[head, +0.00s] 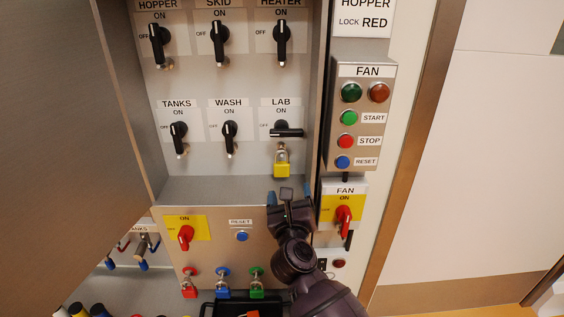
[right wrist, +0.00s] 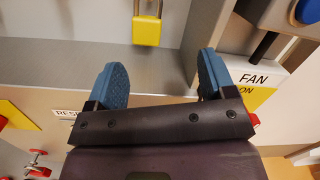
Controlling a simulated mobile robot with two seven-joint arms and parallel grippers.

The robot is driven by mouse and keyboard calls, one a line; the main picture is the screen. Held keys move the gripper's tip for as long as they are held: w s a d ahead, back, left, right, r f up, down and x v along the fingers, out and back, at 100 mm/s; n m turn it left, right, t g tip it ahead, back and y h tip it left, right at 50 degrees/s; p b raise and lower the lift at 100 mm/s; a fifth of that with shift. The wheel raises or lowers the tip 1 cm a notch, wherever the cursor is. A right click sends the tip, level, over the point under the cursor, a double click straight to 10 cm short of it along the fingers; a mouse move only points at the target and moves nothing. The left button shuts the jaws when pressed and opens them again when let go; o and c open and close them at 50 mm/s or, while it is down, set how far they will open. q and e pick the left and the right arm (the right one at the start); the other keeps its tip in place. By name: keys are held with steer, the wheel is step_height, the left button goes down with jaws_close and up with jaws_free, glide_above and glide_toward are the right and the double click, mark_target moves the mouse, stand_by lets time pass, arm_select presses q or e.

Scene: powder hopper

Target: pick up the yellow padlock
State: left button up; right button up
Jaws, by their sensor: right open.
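The yellow padlock (head: 281,168) hangs with its silver shackle up, just below the black LAB switch (head: 287,131), whose handle lies horizontal. In the right wrist view the padlock (right wrist: 146,31) is at the top, ahead of the fingers. My right gripper (head: 289,197) is open and empty, a short way below the padlock and apart from it. Its two blue fingers (right wrist: 160,75) are spread wide in the right wrist view, with the padlock beyond the gap between them. My left gripper is not in view.
The cabinet's lower ledge (head: 220,187) juts out below the switches. The FAN box (head: 344,205) with a red handle stands close to the right of my gripper. Red, blue and green padlocks (head: 257,283) hang lower down. An open door (head: 65,130) fills the left.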

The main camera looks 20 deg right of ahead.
mark_target(282, 165)
steer(key=w+m, duration=0.1)
steer(key=w, duration=0.1)
steer(key=w+r+m, duration=0.1)
steer(key=w, duration=0.1)
steer(key=w+m+g, duration=0.1)
steer(key=w, duration=0.1)
steer(key=shift+w+a+r+y+p, duration=0.25)
steer(key=shift+w+a+y+p, duration=0.05)
steer(key=shift+w+p, duration=0.1)
steer(key=shift+w+d, duration=0.3)
steer(key=shift+w, duration=0.35)
steer(key=x, duration=0.4)
steer(key=shift+d, duration=0.35)
steer(key=shift+w, duration=0.15)
steer(key=shift+c, duration=0.2)
